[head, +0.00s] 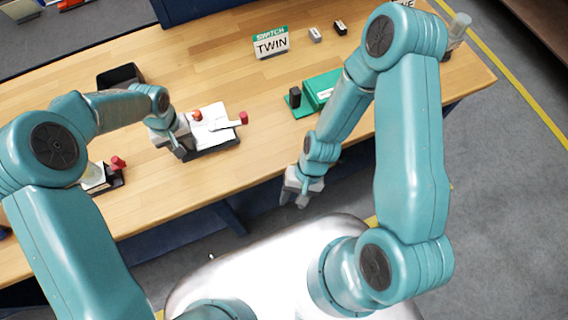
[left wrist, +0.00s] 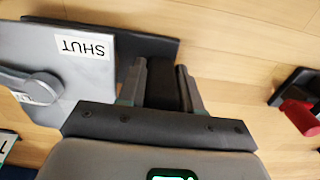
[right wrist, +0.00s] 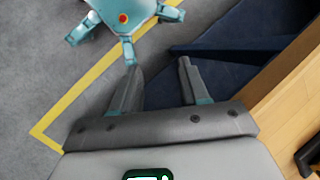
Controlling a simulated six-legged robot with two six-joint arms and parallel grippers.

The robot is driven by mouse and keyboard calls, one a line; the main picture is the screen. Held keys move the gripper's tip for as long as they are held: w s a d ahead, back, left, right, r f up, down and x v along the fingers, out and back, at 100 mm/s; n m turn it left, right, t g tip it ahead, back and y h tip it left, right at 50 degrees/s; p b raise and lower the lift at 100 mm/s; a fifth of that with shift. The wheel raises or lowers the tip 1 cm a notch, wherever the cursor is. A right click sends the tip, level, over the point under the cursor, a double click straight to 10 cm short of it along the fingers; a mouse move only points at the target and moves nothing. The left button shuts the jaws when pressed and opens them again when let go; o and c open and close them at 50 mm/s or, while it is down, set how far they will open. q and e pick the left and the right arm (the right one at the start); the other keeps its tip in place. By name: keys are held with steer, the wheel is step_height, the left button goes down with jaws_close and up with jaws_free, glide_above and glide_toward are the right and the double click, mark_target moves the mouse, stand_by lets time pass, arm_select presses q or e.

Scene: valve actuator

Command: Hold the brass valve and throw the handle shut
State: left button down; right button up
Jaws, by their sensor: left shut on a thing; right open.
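The valve unit has a pale plate (head: 212,122) on a dark base, with a lever ending in a red knob (head: 244,118) to the right and an orange-red knob (head: 197,115) at its left. No brass colour shows. In the left wrist view the plate (left wrist: 75,75) carries a SHUT label (left wrist: 83,46), and a grey lever (left wrist: 35,88) lies across it, cut by the edge. My left gripper (head: 180,150) is beside the plate, its fingers (left wrist: 161,70) shut on a dark tab (left wrist: 163,90) by the base. My right gripper (head: 294,198) is open and empty off the front edge; its fingers (right wrist: 159,75) are apart.
A second unit with a red knob (head: 118,162) stands left; a red knob (left wrist: 300,116) shows in the left wrist view. Table is clear right of the plate.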

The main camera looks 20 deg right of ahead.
steer(key=shift+a+f+n+t, duration=0.1)
steer(key=shift+f+n+t, duration=0.45)
steer(key=shift+n+t, duration=0.2)
steer(key=shift+c, duration=0.3)
